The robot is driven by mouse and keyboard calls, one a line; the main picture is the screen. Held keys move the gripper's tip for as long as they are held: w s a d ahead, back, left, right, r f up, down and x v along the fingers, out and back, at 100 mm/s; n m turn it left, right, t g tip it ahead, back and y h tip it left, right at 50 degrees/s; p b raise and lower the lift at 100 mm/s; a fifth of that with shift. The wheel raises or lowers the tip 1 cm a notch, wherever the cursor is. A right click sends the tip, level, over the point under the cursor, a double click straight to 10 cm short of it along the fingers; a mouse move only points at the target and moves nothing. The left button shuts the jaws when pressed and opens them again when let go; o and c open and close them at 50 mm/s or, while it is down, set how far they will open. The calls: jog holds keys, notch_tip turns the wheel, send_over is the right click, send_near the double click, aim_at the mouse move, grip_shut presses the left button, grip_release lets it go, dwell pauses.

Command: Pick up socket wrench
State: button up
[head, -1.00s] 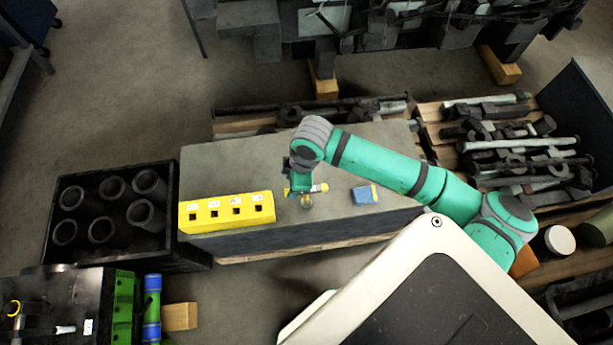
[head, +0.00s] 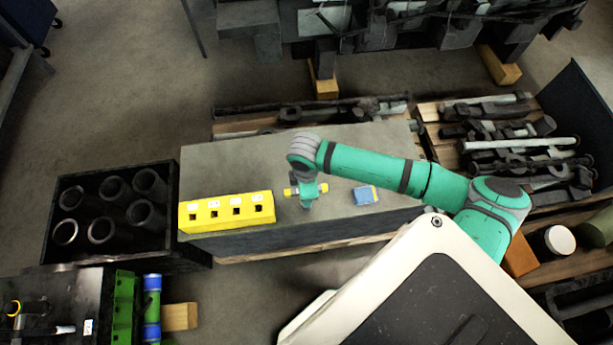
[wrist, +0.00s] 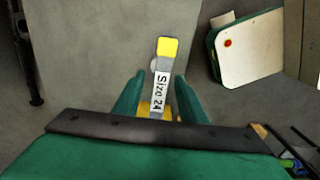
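The socket wrench (wrist: 163,90) shows in the wrist view as a grey bar with a white "Size 24" label and a yellow end. In the head view its yellow end (head: 323,188) shows at the right of my gripper (head: 308,198), low over the grey block. My gripper is pointed down there. In the wrist view the two green fingers of my gripper (wrist: 160,82) stand apart, one on each side of the wrench, with gaps visible. The lower part of the wrench is partly hidden by my gripper.
A yellow block (head: 226,213) with square holes stands left of my gripper on the grey block (head: 240,158). A small blue block (head: 366,195) lies to the right. A black crate of cylinders (head: 58,235) stands farther left. Pallets of metal parts (head: 500,140) lie at the right.

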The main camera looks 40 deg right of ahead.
notch_tip(320, 180, down, 4)
jog(key=shift+r, duration=0.2)
jog(key=shift+c, duration=0.7)
grip_shut()
jog(key=shift+r, duration=0.2)
